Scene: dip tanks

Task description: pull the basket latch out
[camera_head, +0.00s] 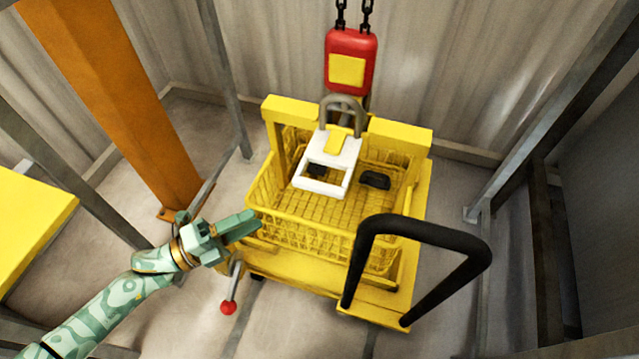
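A yellow wire basket (262,205) sits in a yellow wheeled frame (290,274) in the middle of the head view. A short grey lever with a red ball knob (228,307) hangs down at the frame's near left corner; it may be the latch, but I cannot be sure. My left gripper (249,226), green and camouflaged, is beside the basket's near left corner, above the lever and apart from the red knob. Its fingers look close together, and I cannot tell whether they are open or shut. My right gripper is not in view.
A red hoist block (350,62) on chains hangs over the basket, its grey shackle (342,103) above a white frame piece (343,164). A black handle (428,232) rises at the near right. An orange post (110,88) and a yellow surface (30,225) stand left.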

